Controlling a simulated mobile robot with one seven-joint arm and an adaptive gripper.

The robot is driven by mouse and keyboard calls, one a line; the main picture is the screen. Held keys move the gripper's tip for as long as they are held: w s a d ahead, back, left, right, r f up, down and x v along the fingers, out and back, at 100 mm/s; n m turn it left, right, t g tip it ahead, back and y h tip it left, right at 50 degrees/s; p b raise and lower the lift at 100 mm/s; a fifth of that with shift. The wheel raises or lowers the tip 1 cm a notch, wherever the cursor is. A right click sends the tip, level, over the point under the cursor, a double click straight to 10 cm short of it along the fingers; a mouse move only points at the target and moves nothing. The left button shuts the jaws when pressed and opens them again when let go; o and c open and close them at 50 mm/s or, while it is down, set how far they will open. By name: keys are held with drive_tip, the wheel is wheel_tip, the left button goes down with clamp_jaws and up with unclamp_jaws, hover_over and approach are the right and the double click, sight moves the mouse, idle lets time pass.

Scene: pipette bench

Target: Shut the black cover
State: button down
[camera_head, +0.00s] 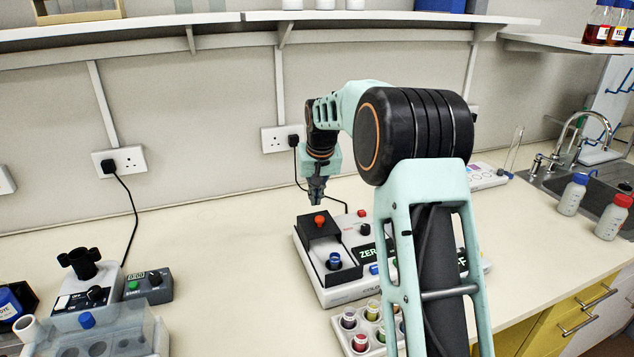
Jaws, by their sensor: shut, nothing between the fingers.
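The black cover (311,234) with its orange-red knob (319,221) is at the back left of a white and black instrument (340,296). The cover is open, leaving the black well in front of it uncovered. A vial with a blue cap (334,261) stands in that well. My gripper (317,201) points down just above and behind the knob, shut and empty. It looks apart from the knob, though the exact gap is hard to judge. My arm hides the right part of the instrument.
A rack (344,342) of capped vials stands in front of the instrument. A grey box with a black knob (81,263) and a small control box (149,287) are at left. Bottles (573,194) stand by the sink at right. The bench left of the instrument is clear.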

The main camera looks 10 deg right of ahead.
sight(316, 215)
drive_tip(key=s, duration=0.3)
drive_tip(key=shift+s+f, duration=0.25)
drive_tip(key=shift+s, duration=0.3)
drive_tip(key=shift+s+d+f, duration=0.1)
drive_tip(key=shift+s+f, duration=0.05)
drive_tip(key=shift+s, duration=0.25)
drive_tip(key=s+d+b, duration=0.1)
drive_tip(key=s+b, duration=0.3)
drive_tip(key=s, duration=0.7)
drive_tip(key=shift+s+d, duration=0.25)
drive_tip(key=shift+d, duration=0.15)
drive_tip(key=shift+s, duration=0.1)
